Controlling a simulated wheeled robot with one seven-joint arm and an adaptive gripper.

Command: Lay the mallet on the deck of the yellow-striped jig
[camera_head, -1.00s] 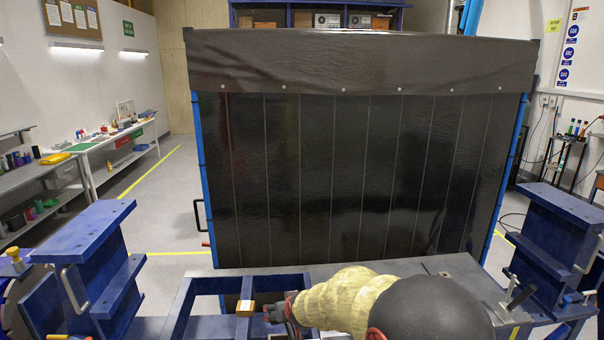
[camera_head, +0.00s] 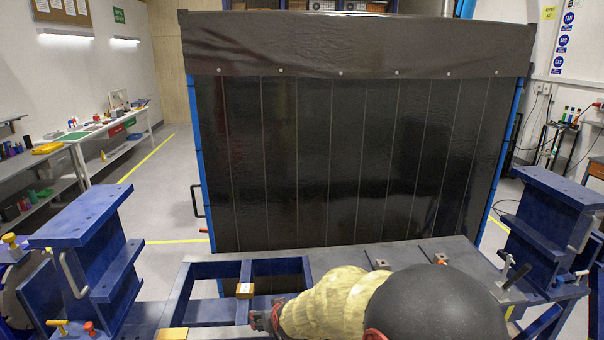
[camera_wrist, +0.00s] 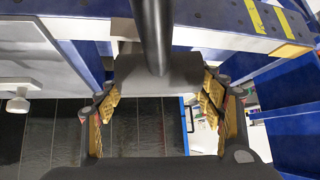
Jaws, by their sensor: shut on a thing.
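The mallet (camera_wrist: 156,72) shows in the wrist view as a dark block-shaped head with a black handle running up out of the picture. My gripper (camera_wrist: 160,84) is shut on the mallet's head, its yellow-padded fingers on either side. In the head view my gripper (camera_head: 266,319) is partly hidden by my arm, and I cannot make out the mallet. The jig is a blue frame with a grey deck (camera_head: 345,258) at the right; yellow stripes (camera_wrist: 256,16) show on a blue beam in the wrist view. The mallet appears apart from the deck; its height is unclear.
A large black screen (camera_head: 345,165) stands behind the jig. Blue stands (camera_head: 85,220) and (camera_head: 548,225) flank it. Toggle clamps (camera_head: 515,275) stick up at the deck's right end.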

